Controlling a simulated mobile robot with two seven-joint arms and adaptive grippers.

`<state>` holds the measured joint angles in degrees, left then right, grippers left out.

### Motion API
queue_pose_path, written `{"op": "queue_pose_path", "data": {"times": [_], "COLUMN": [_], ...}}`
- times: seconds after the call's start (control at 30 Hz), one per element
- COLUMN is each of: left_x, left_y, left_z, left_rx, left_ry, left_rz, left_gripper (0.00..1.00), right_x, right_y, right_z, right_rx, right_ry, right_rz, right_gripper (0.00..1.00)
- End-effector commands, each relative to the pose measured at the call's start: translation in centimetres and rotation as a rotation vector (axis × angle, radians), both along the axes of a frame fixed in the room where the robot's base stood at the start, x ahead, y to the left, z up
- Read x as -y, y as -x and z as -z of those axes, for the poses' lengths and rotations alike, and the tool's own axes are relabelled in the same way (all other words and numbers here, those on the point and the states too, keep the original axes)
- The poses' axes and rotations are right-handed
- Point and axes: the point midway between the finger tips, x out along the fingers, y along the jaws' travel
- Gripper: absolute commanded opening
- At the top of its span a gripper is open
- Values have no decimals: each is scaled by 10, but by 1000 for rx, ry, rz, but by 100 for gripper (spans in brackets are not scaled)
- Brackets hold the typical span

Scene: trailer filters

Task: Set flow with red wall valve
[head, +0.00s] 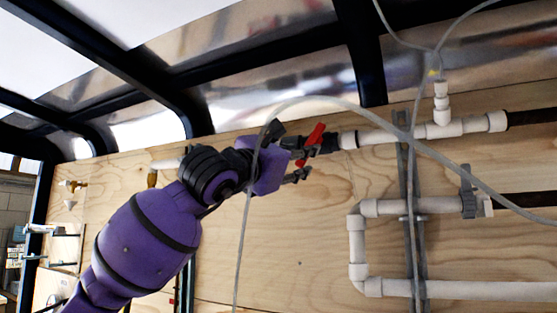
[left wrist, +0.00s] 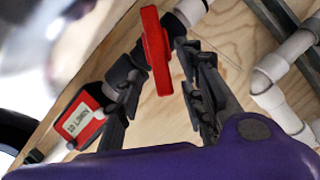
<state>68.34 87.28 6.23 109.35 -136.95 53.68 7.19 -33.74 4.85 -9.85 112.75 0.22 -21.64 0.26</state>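The red valve handle (head: 314,137) sits on a dark valve body in the upper white pipe line on the wooden wall, tilted in the head view. My left gripper (head: 301,160) is right at it, fingers spread. Part of the valve body is hidden behind the gripper. My right gripper is in neither view.
White pipes (head: 385,288) run along the wall to the right, with a grey valve (head: 468,193) on the middle one. A thin grey hose (head: 440,153) loops in front of the wall and across my gripper. A red tag with a pale label (left wrist: 82,122) is left of the fingers.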

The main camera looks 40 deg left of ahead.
Motion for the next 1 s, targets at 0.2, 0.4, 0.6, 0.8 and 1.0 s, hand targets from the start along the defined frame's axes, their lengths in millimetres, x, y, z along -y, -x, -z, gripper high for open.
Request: {"op": "queue_pose_path", "data": {"times": [0.2,0.4,0.6,0.8,1.0], "left_x": [1,2,2,2,2], "left_y": [32,59,74,77,77], "left_z": [13,21,25,26,26], "left_rx": [-3,-1,-1,1,1], "left_ry": [-3,-1,1,0,0], "left_rz": [-1,3,1,1,1], "left_gripper": [36,36,36,36,36], "right_x": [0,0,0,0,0], "right_y": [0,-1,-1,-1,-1], "right_z": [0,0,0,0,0], "right_rx": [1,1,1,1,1], "right_ry": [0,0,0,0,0], "right_rz": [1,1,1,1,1], "right_gripper": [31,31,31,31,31]}}
